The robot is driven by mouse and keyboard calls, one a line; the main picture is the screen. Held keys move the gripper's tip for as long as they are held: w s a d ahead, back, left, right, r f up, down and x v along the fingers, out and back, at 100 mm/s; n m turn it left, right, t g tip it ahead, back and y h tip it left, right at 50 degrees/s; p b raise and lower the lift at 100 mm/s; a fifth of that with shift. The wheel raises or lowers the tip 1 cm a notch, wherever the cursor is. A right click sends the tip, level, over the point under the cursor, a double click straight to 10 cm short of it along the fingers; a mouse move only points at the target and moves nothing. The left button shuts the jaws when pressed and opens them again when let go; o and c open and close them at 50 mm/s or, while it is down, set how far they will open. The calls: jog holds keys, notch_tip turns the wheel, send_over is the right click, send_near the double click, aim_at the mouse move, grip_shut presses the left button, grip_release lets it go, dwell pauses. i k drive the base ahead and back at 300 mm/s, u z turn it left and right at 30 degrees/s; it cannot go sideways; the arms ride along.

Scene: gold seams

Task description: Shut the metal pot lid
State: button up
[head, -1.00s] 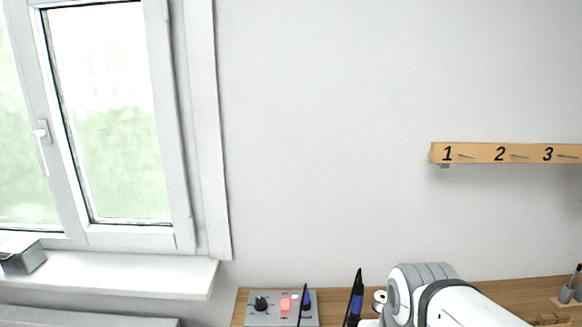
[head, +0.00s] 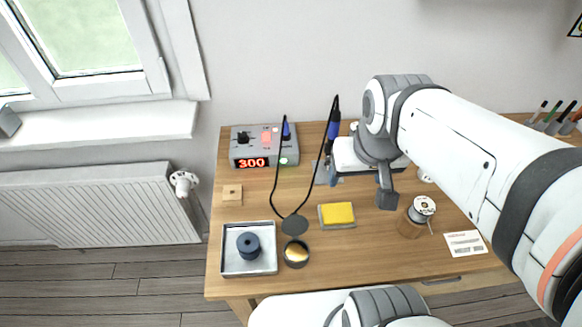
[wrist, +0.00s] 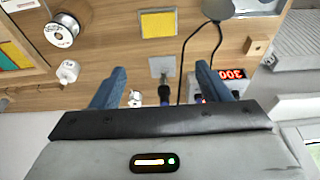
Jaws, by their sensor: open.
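The small round metal pot (head: 296,254) stands on the desk in the head view, with a golden content showing in its open mouth. Its dark grey round lid (head: 295,224) shows just behind the pot, off the opening. In the wrist view the grey disc of the lid (wrist: 219,8) is at the top edge; the pot is out of that frame. My gripper (wrist: 162,70) is open and empty, its two blue fingers wide apart. It is over the back of the desk, away from the lid. My arm hides much of the gripper in the head view.
A soldering station (head: 264,147) with a looping black cable (head: 273,190) and a soldering iron (head: 333,130) is behind the lid. A metal tray (head: 228,268) holding a dark spool is left of the pot. A yellow sponge (head: 337,214) and solder reel (head: 424,206) are to the right.

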aim_at(295, 224)
jog(key=u, duration=0.05)
jog(key=k, duration=1.15)
jog(key=z, duration=0.45)
jog(key=i, duration=0.65)
jog(key=z, duration=0.05)
